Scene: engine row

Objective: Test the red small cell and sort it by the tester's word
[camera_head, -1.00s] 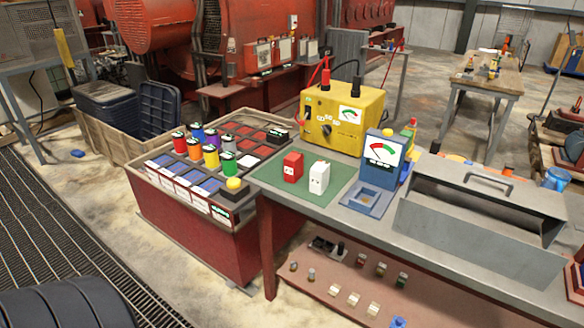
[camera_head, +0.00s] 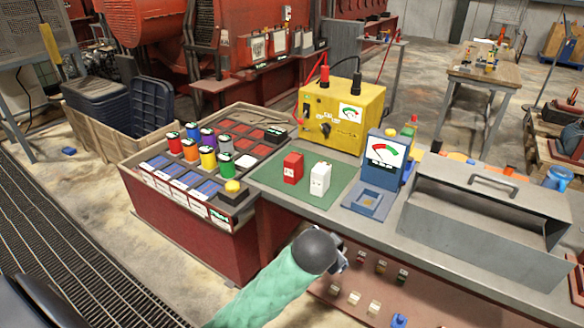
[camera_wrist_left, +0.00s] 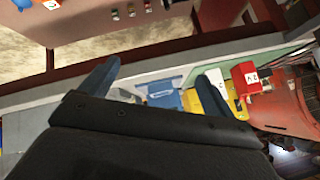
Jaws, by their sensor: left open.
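A red block-shaped cell (camera_head: 293,168) stands upright on the green mat (camera_head: 262,178) on the bench, beside a white one (camera_head: 320,179). A red cylindrical cell (camera_head: 175,143) stands in the sorting rack (camera_head: 150,207) among several coloured ones. The blue tester (camera_head: 384,158) with its dial and square cradle (camera_head: 366,202) stands right of the mat. My left gripper (camera_head: 340,256) is in front of the bench edge, apart from the cells. In the left wrist view its fingers (camera_wrist_left: 156,82) are spread and empty, with the red block (camera_wrist_left: 246,78) right of them. My right gripper is not in view.
A yellow meter box (camera_head: 342,115) with leads stands behind the mat. A grey metal box (camera_head: 490,205) fills the bench right of the tester. The lower shelf (camera_head: 330,292) holds several small blocks. The mat's front part is clear.

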